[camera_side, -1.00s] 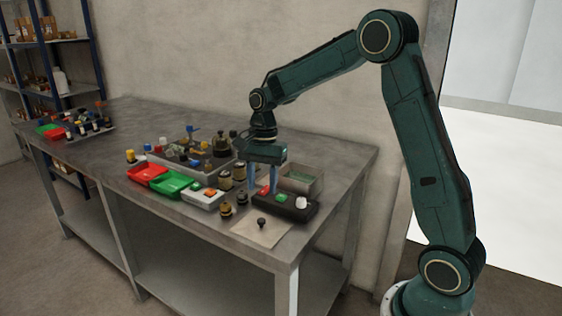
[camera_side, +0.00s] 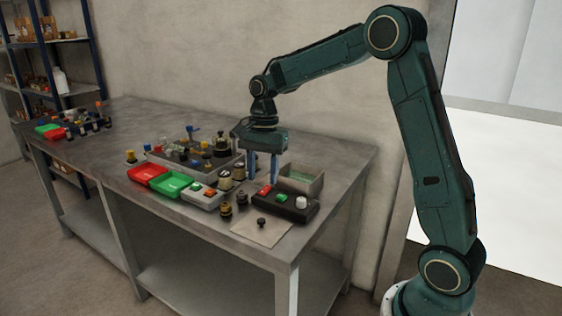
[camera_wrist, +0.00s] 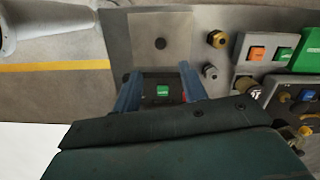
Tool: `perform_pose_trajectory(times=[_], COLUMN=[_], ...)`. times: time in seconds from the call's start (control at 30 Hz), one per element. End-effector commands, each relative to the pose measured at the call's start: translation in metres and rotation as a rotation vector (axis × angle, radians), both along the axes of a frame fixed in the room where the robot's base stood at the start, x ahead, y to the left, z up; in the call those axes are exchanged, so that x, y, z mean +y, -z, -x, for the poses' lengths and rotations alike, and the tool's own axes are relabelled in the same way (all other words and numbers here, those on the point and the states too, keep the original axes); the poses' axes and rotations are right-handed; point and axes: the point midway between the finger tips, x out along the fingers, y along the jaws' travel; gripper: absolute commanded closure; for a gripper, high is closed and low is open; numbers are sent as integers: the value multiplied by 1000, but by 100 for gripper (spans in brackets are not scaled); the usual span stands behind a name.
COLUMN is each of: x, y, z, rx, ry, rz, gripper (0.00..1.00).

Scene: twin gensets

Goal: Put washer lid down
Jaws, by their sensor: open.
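A grey open-topped box with a green inside (camera_side: 302,180), perhaps the washer, stands at the right back of the bench in the side view. I cannot make out a separate lid on it. My gripper (camera_side: 263,183) is open and points down, just left of this box and above the back of a black control box (camera_side: 289,207).
A pale mat with a black knob (camera_side: 261,223) lies at the front. A crowded tray (camera_side: 190,160) is behind. The far-left bench middle is clear.

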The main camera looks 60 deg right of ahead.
Motion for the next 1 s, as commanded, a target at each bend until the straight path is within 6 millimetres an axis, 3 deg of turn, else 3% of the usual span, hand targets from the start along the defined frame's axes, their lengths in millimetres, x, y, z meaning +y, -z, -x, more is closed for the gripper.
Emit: perform_pose_trajectory(times=[0.17, 0.37, 0.7, 1.0], x=[8, 25, 56, 75], y=[-13, -40, -79, -94], z=[10, 35, 99, 160], rx=[-32, -102, -246, -357], ry=[-61, -210, -542, -835], rz=[10, 37, 115, 207], gripper=[57, 57, 57, 57])
